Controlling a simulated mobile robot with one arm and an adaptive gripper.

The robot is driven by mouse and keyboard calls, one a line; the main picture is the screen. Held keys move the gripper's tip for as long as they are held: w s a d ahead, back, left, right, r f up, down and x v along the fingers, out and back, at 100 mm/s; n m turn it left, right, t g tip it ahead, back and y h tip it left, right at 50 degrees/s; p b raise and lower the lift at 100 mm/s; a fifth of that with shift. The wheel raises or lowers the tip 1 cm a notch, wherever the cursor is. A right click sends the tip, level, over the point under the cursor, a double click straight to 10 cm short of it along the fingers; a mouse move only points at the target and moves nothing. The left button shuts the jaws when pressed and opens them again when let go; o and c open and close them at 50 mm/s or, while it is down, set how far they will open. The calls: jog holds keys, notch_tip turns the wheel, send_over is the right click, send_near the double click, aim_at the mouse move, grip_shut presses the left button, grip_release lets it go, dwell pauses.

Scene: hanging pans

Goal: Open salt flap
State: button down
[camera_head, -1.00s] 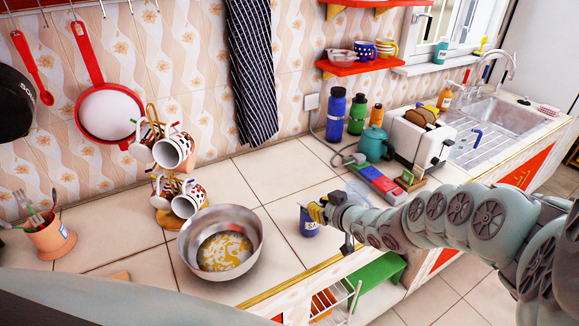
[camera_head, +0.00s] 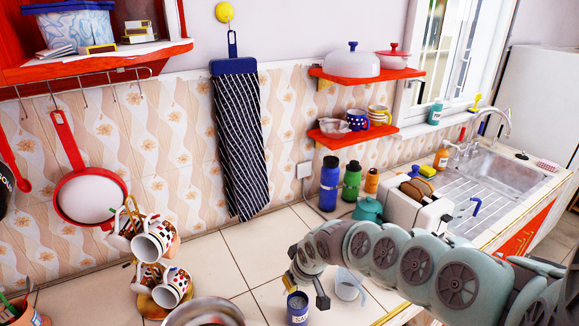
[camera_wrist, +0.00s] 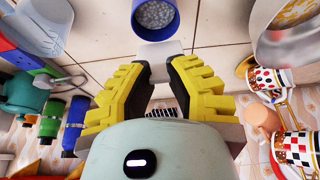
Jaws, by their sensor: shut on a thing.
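The salt container (camera_head: 297,310) is a small blue pot with a pale label, standing on the tiled counter at the bottom of the head view. In the wrist view the salt container (camera_wrist: 154,18) shows an open top with white grains inside. A pale grey flap (camera_wrist: 160,52) sticks out from its rim towards my gripper. My gripper (camera_wrist: 160,66) has its yellow-and-black fingers closed with the flap between their tips. In the head view my gripper (camera_head: 306,290) is just above and beside the container. The flap's hinge is not clear.
A mug tree (camera_head: 155,262) and a steel pan (camera_head: 203,314) stand to the left. A pale cup (camera_head: 348,286) is close to the right of my gripper. Bottles (camera_head: 329,182), a teal kettle (camera_head: 368,210) and a toaster (camera_head: 415,210) stand behind. Tiles at centre-left are clear.

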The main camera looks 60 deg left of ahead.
jog(key=shift+w+a+r, duration=0.1)
jog(key=shift+a, duration=0.3)
dwell(0.4)
jog(key=c, duration=0.8)
grip_release()
